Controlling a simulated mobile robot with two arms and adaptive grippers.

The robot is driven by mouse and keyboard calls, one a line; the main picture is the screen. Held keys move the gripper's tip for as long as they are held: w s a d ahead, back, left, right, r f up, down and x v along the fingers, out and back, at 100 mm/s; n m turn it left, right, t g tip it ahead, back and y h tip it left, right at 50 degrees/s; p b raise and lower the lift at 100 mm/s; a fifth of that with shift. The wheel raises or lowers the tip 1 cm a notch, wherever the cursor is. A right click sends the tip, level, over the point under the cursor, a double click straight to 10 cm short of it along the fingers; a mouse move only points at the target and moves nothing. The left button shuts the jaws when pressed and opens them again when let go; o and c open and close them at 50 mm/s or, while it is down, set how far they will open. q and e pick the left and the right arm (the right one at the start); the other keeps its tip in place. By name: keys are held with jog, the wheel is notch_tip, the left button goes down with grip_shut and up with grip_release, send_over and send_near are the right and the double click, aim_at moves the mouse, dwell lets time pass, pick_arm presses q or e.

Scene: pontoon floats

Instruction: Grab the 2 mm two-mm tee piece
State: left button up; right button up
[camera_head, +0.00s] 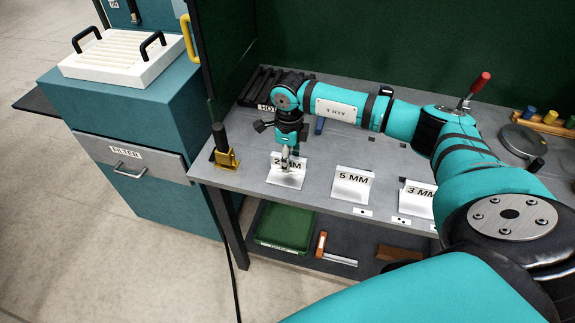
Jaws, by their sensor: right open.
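A small pale shape shows around the fingertips at the card. I cannot tell whether it is the 2 mm tee piece or part of the fingers, so the tee piece is not clearly made out. My left gripper is not in view.
White cards "5 MM" (352,186) and "3 MM" (419,202) stand to the right on the grey bench (325,164). A yellow-based fixture (224,158) stands close on the left. A black ribbed rack lies behind. A green tray (284,227) sits on the lower shelf.

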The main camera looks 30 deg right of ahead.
jog(key=shift+f, duration=1.2)
grip_shut()
jog(key=shift+r, duration=0.1)
